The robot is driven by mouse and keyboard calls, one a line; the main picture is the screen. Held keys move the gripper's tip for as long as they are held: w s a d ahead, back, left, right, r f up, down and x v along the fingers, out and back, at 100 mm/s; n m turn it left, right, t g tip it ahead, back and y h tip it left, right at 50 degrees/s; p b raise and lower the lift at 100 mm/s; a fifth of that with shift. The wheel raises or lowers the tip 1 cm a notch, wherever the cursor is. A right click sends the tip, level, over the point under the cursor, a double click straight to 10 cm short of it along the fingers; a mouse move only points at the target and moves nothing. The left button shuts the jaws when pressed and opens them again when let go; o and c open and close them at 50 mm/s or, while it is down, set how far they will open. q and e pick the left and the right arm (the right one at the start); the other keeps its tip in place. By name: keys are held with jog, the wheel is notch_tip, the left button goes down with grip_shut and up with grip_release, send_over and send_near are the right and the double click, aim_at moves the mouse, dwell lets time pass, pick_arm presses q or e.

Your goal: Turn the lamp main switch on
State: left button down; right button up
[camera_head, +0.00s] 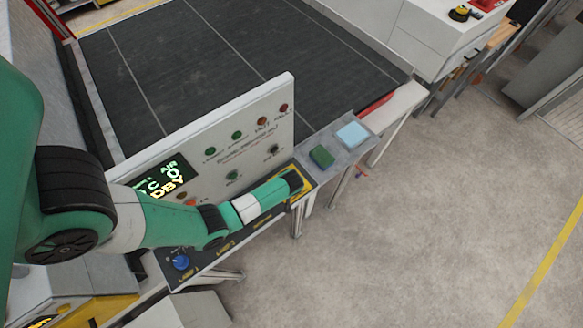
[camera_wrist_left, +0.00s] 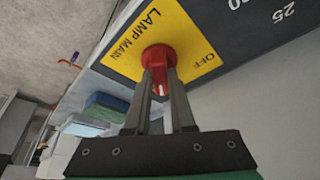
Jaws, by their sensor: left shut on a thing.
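The lamp main switch (camera_wrist_left: 157,56) is a red rotary knob on a yellow plate (camera_wrist_left: 187,22) marked LAMP MAIN, with OFF printed on its right side in the left wrist view. My left gripper (camera_wrist_left: 160,78) has its two fingers closed on either side of the red knob's grip. In the head view my left gripper (camera_head: 296,184) is over the yellow plate at the right end of the control ledge, and my arm hides the knob there. Which mark the knob points at is unclear. My right gripper is not in view.
A white upright panel (camera_head: 262,118) with several buttons and a green-lit display (camera_head: 160,180) stands just behind my arm. A blue knob (camera_head: 181,262) sits on the ledge's left end. Green (camera_head: 321,157) and light blue (camera_head: 352,134) pads lie right of the plate. The floor in front is clear.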

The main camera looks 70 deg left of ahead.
pick_arm(q)
jog(key=shift+m, duration=0.5)
jog(key=c, duration=0.8)
grip_release()
jog(key=shift+o, duration=0.2)
jog(key=v, duration=1.1)
jog(key=shift+s+r, duration=0.3)
jog(key=shift+r, duration=0.05)
